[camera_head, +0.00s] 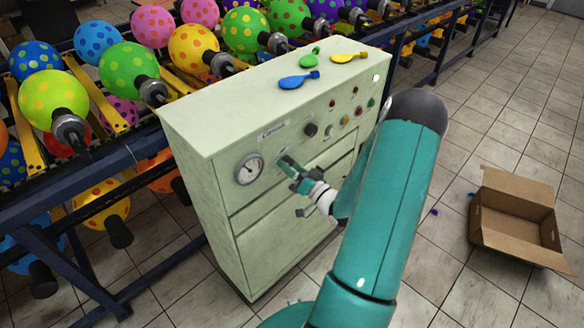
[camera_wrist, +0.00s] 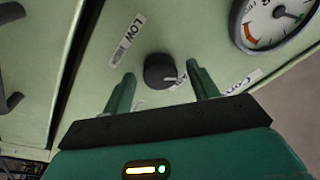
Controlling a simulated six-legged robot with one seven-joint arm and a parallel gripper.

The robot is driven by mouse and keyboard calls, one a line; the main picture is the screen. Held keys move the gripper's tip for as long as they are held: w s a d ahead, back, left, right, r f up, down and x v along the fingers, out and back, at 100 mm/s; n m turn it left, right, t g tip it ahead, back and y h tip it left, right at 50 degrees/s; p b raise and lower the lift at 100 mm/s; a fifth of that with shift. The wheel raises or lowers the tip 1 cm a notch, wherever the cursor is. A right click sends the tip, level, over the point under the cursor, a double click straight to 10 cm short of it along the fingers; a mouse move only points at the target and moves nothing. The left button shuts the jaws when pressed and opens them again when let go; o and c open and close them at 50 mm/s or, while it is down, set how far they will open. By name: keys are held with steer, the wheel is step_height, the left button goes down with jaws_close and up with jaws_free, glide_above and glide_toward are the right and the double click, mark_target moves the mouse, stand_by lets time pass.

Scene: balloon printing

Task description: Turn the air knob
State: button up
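The black air knob (camera_wrist: 159,71) sits on the pale green panel in the wrist view, with a partly hidden white label beside it and a LOW/HIGH label on its other side. My gripper (camera_wrist: 163,82) is open, its two green fingers on either side of the knob with visible gaps. I cannot tell whether the fingertips reach the panel.
A round gauge (camera_head: 249,169) is on the cabinet (camera_head: 215,189). Another black knob (camera_head: 310,129) and several small buttons are higher up. Flat balloons, including a blue one (camera_head: 297,80), lie on top. A balloon rack stands behind. An open cardboard box (camera_head: 515,220) is on the floor at right.

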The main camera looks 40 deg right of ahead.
steer(key=s+f, duration=0.1)
steer(key=s, duration=1.2)
steer(key=shift+s+f, duration=0.35)
steer(key=shift+f, duration=0.05)
